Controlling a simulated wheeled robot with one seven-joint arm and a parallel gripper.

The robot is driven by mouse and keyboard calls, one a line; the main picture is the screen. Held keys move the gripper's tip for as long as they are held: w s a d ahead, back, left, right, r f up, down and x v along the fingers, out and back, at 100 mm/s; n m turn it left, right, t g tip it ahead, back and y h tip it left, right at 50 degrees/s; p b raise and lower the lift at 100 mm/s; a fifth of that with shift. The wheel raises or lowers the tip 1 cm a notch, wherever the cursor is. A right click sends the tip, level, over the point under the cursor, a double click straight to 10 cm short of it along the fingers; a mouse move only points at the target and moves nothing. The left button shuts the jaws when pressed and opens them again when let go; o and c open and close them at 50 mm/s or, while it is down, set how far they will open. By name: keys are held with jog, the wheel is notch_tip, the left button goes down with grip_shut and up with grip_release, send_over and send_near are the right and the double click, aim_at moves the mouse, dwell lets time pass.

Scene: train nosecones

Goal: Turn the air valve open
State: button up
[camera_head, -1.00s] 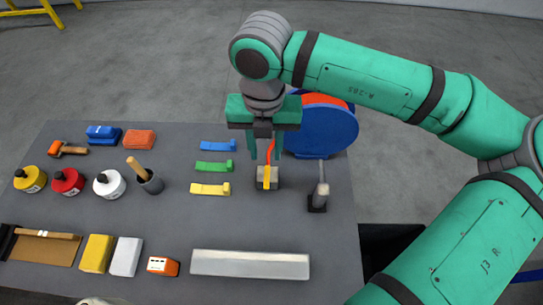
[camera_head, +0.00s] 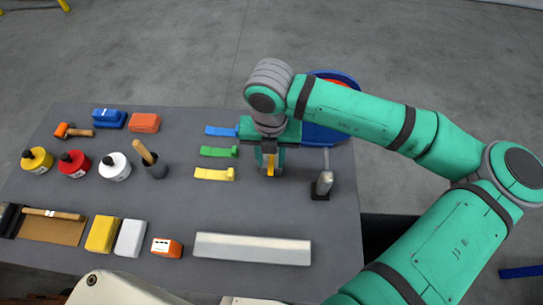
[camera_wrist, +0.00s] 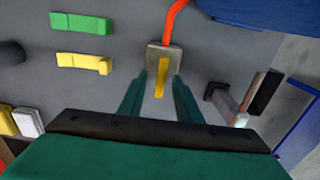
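The air valve is a small grey block (camera_wrist: 165,56) with a yellow lever (camera_wrist: 162,78) on top and an orange hose (camera_wrist: 173,18) running from its far side. In the head view the yellow lever (camera_head: 270,166) shows between the fingers of my gripper (camera_head: 270,159), and the gripper and wrist hide most of the block and hose. In the wrist view my green gripper (camera_wrist: 160,80) is open. One finger is on each side of the lever, with gaps between. The lever points along the line of the hose, toward the gripper's palm.
A blue reel (camera_head: 325,130) stands behind the valve. A grey tool in a dark holder (camera_head: 322,186) is close on the right. Blue, green (camera_head: 219,152) and yellow strips lie to the left. A pale metal bar (camera_head: 252,249) lies in front, with bare table between.

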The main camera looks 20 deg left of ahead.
grip_shut()
jog(key=shift+w+d+n, duration=0.1)
jog(key=shift+w+n, duration=0.05)
jog(key=shift+n, duration=0.15)
jog(key=n, duration=0.3)
jog(key=shift+w+d, duration=0.2)
jog(key=shift+d, duration=0.1)
jog(key=n, duration=0.4)
jog(key=shift+w+d, duration=0.25)
jog(key=shift+w, duration=0.05)
jog(key=n, duration=0.2)
jog(key=w+n, duration=0.1)
jog(key=n, duration=0.2)
jog(key=shift+d, duration=0.15)
jog(key=shift+w+r+n, duration=0.1)
jog(key=shift+w+n, duration=0.1)
jog(key=shift+n, duration=1.15)
jog(key=shift+w+n, duration=0.2)
jog(key=shift+n, duration=1.15)
